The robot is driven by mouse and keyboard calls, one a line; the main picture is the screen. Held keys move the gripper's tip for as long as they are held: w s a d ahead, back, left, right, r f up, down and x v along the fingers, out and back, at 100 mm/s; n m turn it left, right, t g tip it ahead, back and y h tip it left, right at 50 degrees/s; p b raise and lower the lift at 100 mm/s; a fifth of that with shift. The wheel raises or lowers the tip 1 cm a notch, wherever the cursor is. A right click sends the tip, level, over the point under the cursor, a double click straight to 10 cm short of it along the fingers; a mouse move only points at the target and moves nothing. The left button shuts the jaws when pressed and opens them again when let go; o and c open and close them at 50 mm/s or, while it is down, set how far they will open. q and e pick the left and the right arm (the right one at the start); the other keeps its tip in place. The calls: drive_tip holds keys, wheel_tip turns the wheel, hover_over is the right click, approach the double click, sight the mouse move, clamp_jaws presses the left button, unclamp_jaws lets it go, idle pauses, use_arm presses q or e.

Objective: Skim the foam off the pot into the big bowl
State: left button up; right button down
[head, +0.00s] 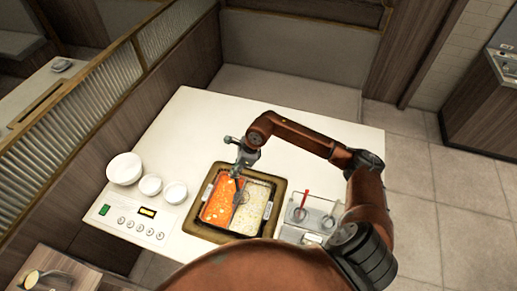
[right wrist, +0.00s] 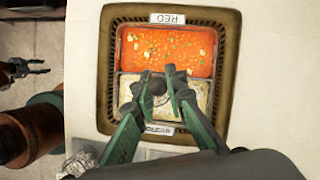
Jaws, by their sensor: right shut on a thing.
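The pot (head: 188,222) is a square divided hotpot in a brown frame, with red broth (head: 217,203) on the left and pale broth (head: 253,208) on the right. Pale and green bits float on the red broth (right wrist: 170,50); I cannot tell which are foam. My right gripper (head: 238,170) is over the pot near the divider, shut on a grey tool (head: 239,193) that reaches down toward the broth. The right wrist view shows its fingers (right wrist: 158,88) closed around it; the tool's lower end is unclear. The big bowl (head: 124,168) is white, left of the pot. My left gripper (right wrist: 30,68) appears open, off the table.
Two smaller white bowls (head: 150,185) (head: 174,192) stand between the big bowl and the pot. A control panel (head: 131,219) is at the front left. A clear caddy (head: 312,216) with a red-handled utensil (head: 303,203) stands right of the pot. The table's back is clear.

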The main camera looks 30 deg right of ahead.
drive_tip(key=w+d+r+m+t+h+p, duration=0.1)
drive_tip(key=w+d+m+t+h+p, duration=0.15)
drive_tip(key=d+m, duration=0.8)
use_arm(q)
wheel_tip(320, 180, down, 7)
drive_tip(key=b, duration=1)
use_arm(e)
wheel_tip(320, 180, down, 14)
drive_tip(key=d+n, duration=0.1)
drive_tip(key=shift+s+d+r+g, duration=0.15)
drive_tip(key=shift+s+d+g, duration=0.2)
drive_tip(key=shift+s+d, duration=0.1)
use_arm(q)
drive_tip(key=shift+r, duration=0.15)
use_arm(e)
drive_tip(key=shift+s+a, duration=0.1)
drive_tip(key=shift+a, duration=0.1)
